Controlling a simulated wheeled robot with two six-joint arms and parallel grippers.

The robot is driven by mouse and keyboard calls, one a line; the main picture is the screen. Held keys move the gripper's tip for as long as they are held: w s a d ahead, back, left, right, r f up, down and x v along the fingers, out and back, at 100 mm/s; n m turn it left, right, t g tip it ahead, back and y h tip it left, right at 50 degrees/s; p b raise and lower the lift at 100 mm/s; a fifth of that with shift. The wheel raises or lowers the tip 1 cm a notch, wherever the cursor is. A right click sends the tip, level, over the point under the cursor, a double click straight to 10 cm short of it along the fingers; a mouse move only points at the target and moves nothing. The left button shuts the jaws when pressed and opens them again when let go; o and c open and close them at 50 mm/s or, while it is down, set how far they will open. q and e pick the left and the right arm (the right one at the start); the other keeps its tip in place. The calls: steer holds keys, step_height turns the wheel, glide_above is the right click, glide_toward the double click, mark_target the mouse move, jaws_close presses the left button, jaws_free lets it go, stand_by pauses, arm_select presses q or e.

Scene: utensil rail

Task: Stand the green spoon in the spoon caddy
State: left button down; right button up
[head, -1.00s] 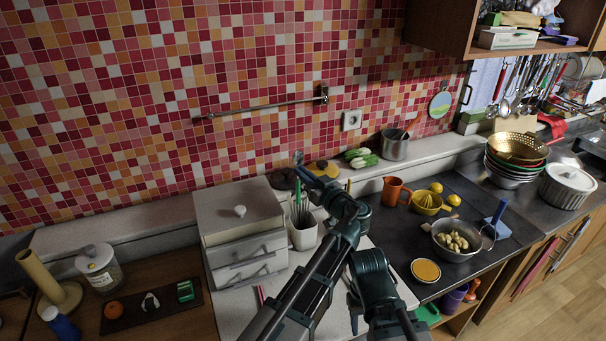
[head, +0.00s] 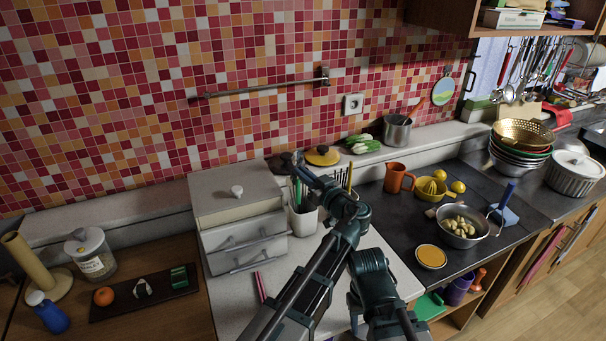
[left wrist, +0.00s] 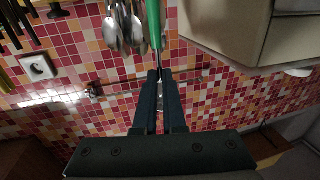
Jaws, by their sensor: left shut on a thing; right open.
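The green spoon (left wrist: 154,25) shows in the left wrist view as a green handle with a grey shaft running between my left fingertips (left wrist: 160,78), which are shut on it. In the head view my left gripper (head: 293,160) is above a white caddy (head: 303,224), beside the drawer box. Green handles show at the caddy's mouth, but the arm partly covers it and I cannot tell whether the held spoon is inside. Several silver spoons (left wrist: 125,28) show beside the green one in the wrist view. My right gripper (head: 355,315) is low in front, open, partly hidden by its arm.
A white drawer box (head: 245,240) stands just left of the caddy. An empty wall rail (head: 255,88) is above.

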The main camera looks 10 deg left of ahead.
mark_target(299, 190)
arm_select(q)
steer(key=shift+f+b, duration=3.2)
steer(key=shift+f, duration=0.25)
arm_select(e)
step_height(299, 190, down, 7)
arm_select(q)
steer(key=c, duration=0.9)
jaws_free()
steer(key=shift+s, duration=0.1)
